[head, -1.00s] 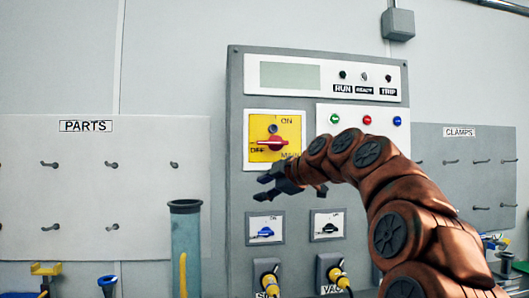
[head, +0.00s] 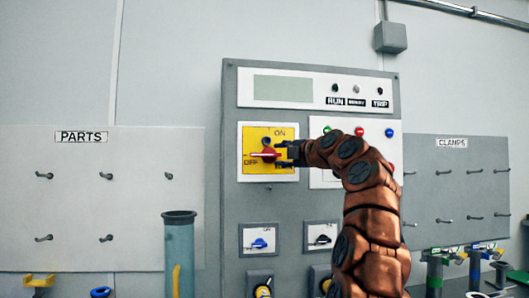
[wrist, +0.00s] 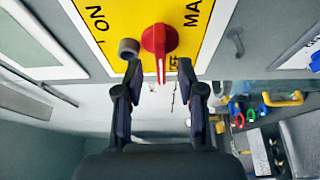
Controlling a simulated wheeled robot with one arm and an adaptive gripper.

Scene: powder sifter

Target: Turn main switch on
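The main switch (head: 266,154) is a red knob on a yellow plate marked ON, OFF and MAIN, on the grey control panel. Its handle points left, at OFF. It also shows in the wrist view (wrist: 158,40), with its white-lined tip toward my fingers. My gripper (wrist: 158,72) is open there, one finger on each side of the handle's tip, with a gap on both sides. In the head view my gripper (head: 280,152) is at the right of the knob, covering part of the plate and the MAIN label.
Below the main switch are a blue switch (head: 259,243) and a black switch (head: 321,240). Green, red and blue buttons (head: 359,131) sit to the right, partly behind my arm. A tall tube (head: 180,245) stands at lower left. Hook boards flank the panel.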

